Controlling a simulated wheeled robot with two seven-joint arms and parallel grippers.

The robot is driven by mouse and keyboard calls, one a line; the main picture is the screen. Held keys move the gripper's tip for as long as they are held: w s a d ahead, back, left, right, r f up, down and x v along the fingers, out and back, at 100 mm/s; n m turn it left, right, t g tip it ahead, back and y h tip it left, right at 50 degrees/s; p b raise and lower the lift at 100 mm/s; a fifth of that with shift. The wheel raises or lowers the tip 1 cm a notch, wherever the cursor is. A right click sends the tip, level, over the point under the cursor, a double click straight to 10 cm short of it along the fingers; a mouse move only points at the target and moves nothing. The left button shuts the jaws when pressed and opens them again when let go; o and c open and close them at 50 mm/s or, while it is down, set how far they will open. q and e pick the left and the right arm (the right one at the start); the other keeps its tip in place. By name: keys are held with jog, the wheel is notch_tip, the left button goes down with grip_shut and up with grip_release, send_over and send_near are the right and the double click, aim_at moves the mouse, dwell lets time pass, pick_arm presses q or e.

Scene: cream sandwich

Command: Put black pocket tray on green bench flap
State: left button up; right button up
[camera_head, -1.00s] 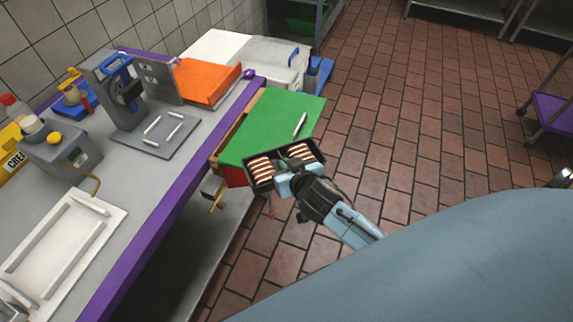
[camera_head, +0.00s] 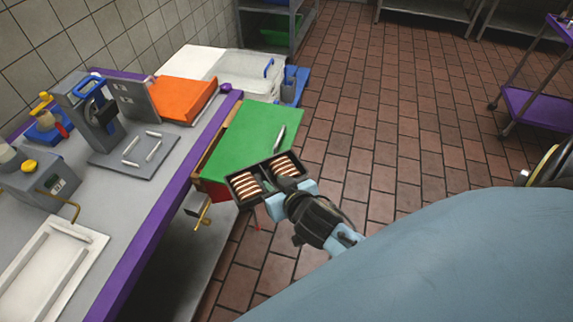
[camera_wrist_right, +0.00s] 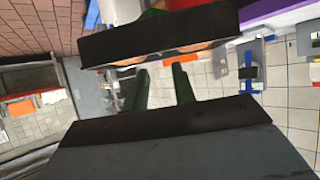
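The black pocket tray (camera_head: 236,185) has two pockets filled with striped brown-and-cream pieces. My right gripper (camera_head: 277,186) is at the tray's near side and appears shut on its middle part. The tray is at the near edge of the green bench flap (camera_head: 250,138); I cannot tell whether it touches the flap or hangs just above it. In the right wrist view the tray's dark wall (camera_wrist_right: 160,35) spans the top, with the two dark fingers (camera_wrist_right: 160,88) reaching toward it. My left gripper is not in view.
A silver utensil (camera_head: 279,138) lies on the flap's right side. The purple-edged bench (camera_head: 165,205) carries an orange board (camera_head: 186,98), a grey press (camera_head: 90,108) and a white tray (camera_head: 45,265). Most of the flap is bare. Open tiled floor lies to the right.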

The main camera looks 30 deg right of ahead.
jog(key=v, duration=0.7)
jog(key=s+f+n+g+y, duration=0.1)
jog(key=s+f+g, duration=0.25)
jog(key=f, duration=1.05)
jog(key=s+f+n+g, duration=0.2)
jog(key=s+f, duration=0.3)
jog(key=f, duration=0.8)
jog(key=s+d+f+g, duration=0.1)
jog(key=s+f+g, duration=0.1)
jog(key=s+f, duration=0.5)
jog(key=s+d+f+g, duration=0.2)
jog(key=s+f, duration=0.6)
jog(key=s, duration=0.7)
jog(key=shift+g, duration=0.85)
jog(key=shift+s, duration=0.1)
notch_tip(320, 180, down, 6)
jog(key=b, duration=0.5)
jog(key=shift+r, duration=0.2)
